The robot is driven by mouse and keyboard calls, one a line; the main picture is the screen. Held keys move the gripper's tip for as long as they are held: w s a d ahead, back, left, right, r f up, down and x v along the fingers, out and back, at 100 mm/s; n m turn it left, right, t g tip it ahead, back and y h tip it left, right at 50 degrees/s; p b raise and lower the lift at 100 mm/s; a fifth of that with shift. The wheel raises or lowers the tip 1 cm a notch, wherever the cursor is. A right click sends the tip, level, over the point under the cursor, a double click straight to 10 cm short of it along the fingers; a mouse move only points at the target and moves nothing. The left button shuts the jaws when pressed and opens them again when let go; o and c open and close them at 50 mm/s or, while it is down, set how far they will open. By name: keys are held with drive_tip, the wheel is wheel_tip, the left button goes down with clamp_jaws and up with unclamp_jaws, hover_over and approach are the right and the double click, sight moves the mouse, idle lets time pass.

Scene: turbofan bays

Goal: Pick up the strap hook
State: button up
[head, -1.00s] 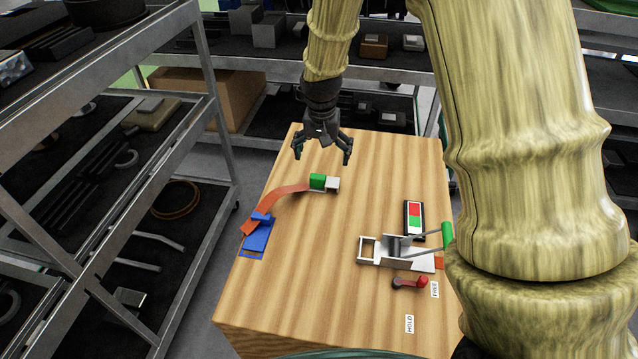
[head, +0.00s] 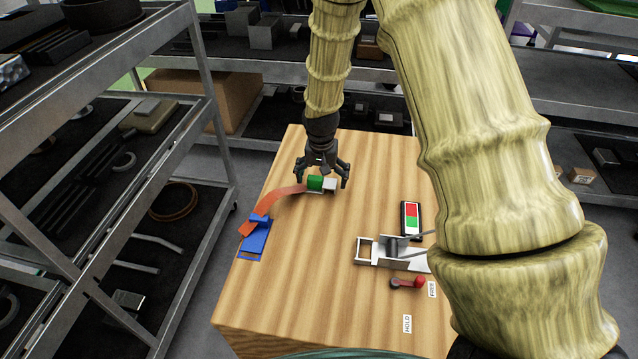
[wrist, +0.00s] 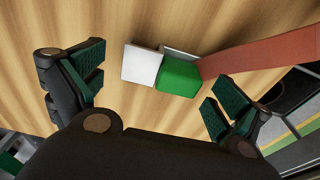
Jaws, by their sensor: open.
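The strap hook lies on the wooden table at the end of an orange strap (head: 275,198). It has a green block (head: 315,183) beside a white-grey block (head: 330,184). In the wrist view the green block (wrist: 180,77) and the white block (wrist: 142,65) lie between my fingers, with the strap (wrist: 265,54) running off to the right. My gripper (head: 322,181) is open, pointing down, its fingers on either side of the hook. Nothing is held. The strap's other end is at a blue buckle piece (head: 257,236) at the table's left edge.
A metal ratchet piece (head: 390,252), a red lever (head: 408,282) and a panel with red and green fields (head: 411,218) are on the right of the wooden table (head: 300,290). Shelving stands left and behind. My arm hides part of the right side.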

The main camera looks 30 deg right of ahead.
drive_tip(key=shift+w+f, duration=0.1)
drive_tip(key=shift+f, duration=0.4)
drive_tip(key=c, duration=1.1)
drive_tip(key=shift+c, duration=0.2)
